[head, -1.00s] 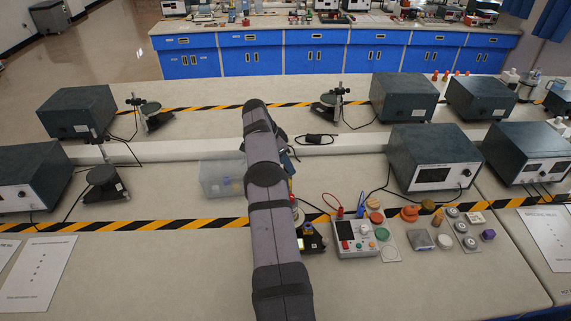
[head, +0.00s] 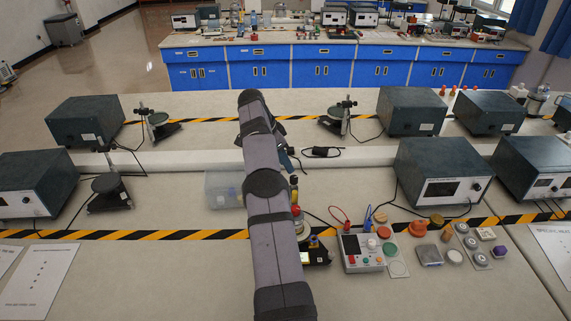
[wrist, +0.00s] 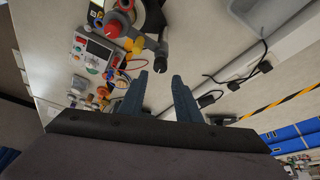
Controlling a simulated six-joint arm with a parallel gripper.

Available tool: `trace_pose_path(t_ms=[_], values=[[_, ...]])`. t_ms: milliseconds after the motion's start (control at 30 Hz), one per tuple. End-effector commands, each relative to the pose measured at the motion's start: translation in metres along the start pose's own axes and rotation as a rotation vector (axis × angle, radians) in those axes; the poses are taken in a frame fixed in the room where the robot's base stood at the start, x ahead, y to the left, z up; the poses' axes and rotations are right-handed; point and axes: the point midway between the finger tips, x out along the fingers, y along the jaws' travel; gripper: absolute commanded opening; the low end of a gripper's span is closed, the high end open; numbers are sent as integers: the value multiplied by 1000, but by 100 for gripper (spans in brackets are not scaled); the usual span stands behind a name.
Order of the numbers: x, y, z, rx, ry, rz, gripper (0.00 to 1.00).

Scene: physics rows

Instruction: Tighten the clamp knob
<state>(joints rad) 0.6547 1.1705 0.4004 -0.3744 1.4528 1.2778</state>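A small clamp-like device shows at the top of the wrist view, with a red round knob (wrist: 113,27), a yellow-orange part (wrist: 134,45) and a dark cylindrical end (wrist: 162,46). I cannot tell for sure which part is the clamp knob. In the head view the device (head: 297,209) stands just right of my arm, partly hidden by it. My gripper (wrist: 160,76) is open, with nothing between its two blue-grey fingers. The fingertips appear apart from the device, below it in the wrist view. In the head view my arm hides most of the gripper.
A control box (head: 362,251) with coloured buttons sits right of the device, beside several coloured knobs and discs. A clear bin (head: 222,190) is left of my arm. Grey instruments (head: 440,172) stand farther back. Black cables (head: 322,152) lie nearby. The front left bench is mostly clear.

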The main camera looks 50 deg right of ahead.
Motion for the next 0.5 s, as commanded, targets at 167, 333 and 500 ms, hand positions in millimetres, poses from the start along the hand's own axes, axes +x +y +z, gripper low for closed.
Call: trace_pose_path(t_ms=[167,333,500], values=[[10,-5,14,-16,0,-6,31],[29,-18,52,-58,2,-30,31],[54,-33,111,-128,2,-60,31]])
